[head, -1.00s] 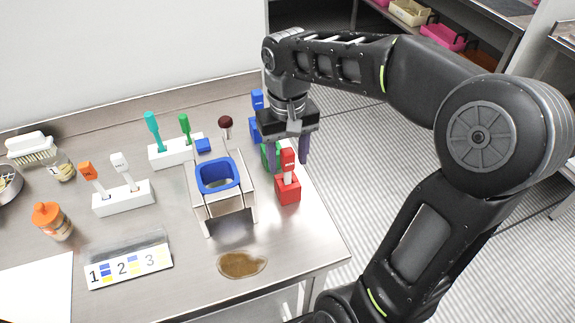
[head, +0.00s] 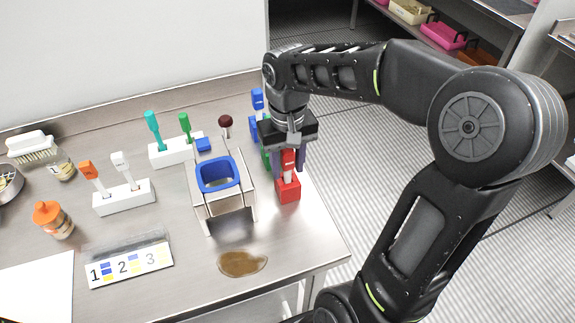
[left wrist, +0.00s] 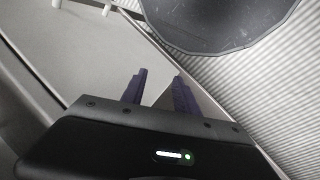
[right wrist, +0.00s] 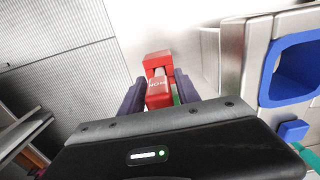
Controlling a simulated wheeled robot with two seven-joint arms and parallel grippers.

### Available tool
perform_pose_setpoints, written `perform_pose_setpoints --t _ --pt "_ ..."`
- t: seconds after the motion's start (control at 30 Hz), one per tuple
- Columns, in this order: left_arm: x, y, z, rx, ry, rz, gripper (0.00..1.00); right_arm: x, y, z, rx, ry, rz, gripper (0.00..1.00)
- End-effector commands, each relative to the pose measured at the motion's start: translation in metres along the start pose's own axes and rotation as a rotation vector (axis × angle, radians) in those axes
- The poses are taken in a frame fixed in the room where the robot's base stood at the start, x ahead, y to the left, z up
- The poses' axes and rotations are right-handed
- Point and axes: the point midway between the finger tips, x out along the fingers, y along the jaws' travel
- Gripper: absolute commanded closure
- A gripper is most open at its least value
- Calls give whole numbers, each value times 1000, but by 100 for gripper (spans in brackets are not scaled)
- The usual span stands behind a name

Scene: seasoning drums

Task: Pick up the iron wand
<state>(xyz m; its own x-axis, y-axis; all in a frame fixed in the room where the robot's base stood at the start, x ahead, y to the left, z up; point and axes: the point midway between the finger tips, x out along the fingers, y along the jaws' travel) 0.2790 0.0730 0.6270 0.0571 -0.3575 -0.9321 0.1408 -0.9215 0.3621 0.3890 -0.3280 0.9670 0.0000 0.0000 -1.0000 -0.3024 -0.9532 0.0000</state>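The iron wand (head: 288,160) is red with a pale shaft and stands upright in a red holder (head: 288,190) at the table's right edge. In the right wrist view its lettered red head (right wrist: 158,92) lies between my right gripper's fingers (right wrist: 160,84), with the red holder (right wrist: 157,61) beyond. My right gripper (head: 289,163) is open, pointing down, one finger on each side of the wand head; I cannot tell whether they touch it. My left gripper (left wrist: 160,85) is open and empty, and shows only in the left wrist view.
A green piece (head: 265,158) and blue wands (head: 257,99) stand close behind the right gripper. A metal stand with a blue-rimmed opening (head: 217,174) is just left. White racks (head: 124,198) hold other wands. A brown spill (head: 242,263) lies in front.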

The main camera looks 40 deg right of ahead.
Motion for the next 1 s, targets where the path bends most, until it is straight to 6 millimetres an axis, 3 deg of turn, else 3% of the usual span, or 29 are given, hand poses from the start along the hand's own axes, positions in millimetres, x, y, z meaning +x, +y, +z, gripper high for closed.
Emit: perform_pose_setpoints --t 0.43,0.83,1.0 --pt "0 0 0 0 0 0 64 0 0 0 0 0 0 99" --pt "0 0 0 0 0 0 64 0 0 0 0 0 0 100" --pt "1 0 0 0 0 0 64 -10 0 -1 0 2 0 100"
